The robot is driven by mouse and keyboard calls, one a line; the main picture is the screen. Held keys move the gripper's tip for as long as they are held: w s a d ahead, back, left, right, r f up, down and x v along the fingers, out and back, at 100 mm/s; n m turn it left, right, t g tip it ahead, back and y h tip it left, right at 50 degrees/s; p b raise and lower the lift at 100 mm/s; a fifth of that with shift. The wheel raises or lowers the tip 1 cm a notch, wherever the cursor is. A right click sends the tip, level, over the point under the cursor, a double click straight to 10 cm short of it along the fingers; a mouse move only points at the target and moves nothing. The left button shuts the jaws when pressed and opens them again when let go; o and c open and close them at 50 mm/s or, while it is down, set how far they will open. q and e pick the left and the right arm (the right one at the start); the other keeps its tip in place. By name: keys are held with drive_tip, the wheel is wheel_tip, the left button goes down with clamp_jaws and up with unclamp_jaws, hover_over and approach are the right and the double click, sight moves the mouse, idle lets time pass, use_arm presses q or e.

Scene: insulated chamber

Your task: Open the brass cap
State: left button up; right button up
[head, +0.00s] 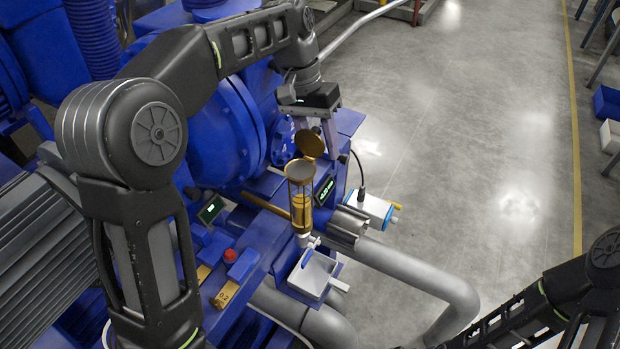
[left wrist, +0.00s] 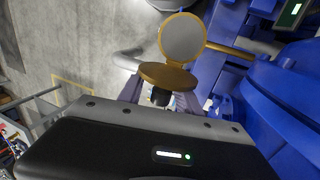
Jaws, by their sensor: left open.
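The cylinder's round top is uncovered. In the left wrist view the cap (left wrist: 168,76) is seen at a slant in front of the cylinder's pale round top (left wrist: 183,40). My left gripper (head: 326,146) is open, close beside and behind the raised cap. In the left wrist view its fingers (left wrist: 160,96) stand apart below the cap, with a small dark part between them. I cannot tell whether they touch it. My right gripper is out of view.
A white tray (head: 313,273) sits below the cylinder. Blue machine housing (head: 232,125) lies to the left, with a grey pipe (head: 420,282) in front to the right. A white-and-blue cylindrical device (head: 370,208) is right of the cylinder.

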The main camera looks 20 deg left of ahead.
use_arm(q)
drive_tip(key=shift+s+r+t, duration=0.1)
drive_tip(key=shift+r+t, duration=0.05)
drive_tip(key=shift+t, duration=0.25)
